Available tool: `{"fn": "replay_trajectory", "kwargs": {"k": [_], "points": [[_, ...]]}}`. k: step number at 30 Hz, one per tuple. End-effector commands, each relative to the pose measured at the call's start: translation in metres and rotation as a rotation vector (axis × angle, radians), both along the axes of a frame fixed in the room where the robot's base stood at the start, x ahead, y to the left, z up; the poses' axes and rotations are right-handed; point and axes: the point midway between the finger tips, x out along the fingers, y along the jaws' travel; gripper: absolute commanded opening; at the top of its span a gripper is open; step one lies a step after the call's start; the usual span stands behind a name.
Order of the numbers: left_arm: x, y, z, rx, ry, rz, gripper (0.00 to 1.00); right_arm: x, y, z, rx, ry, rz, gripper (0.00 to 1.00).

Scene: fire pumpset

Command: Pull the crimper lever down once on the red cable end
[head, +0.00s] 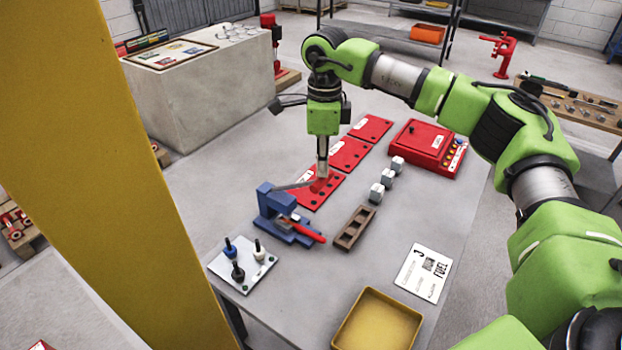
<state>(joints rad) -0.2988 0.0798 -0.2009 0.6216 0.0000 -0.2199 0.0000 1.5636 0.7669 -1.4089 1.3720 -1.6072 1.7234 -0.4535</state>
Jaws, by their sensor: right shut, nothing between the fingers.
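The blue crimper (275,208) stands on the grey table, left of the middle. Its grey lever (294,186) reaches out to the right, near level, towards a red end (319,186) above the red plates. A red cable end (308,231) lies at the crimper's lower right side. My right gripper (322,172) points straight down, shut and empty, with its tips right at or just over the lever's red end. I cannot tell whether they touch. My left gripper is not in view.
A plate with blue, black and white plugs (222,271) lies in front of the crimper. A brown slotted block (354,228), small white cubes (387,177), a red box (427,146), a printed card (423,273) and a yellow tray (409,309) stand to the right. A yellow post (150,180) blocks the left.

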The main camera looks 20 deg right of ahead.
Motion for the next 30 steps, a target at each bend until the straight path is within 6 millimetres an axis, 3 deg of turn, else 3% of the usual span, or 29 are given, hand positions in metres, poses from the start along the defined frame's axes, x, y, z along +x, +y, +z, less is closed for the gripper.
{"fn": "replay_trajectory", "kwargs": {"k": [30], "points": [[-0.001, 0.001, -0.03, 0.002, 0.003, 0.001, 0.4, -0.01, -0.006, -0.044, 0.0, 0.001, 0.0, 0.0]]}}
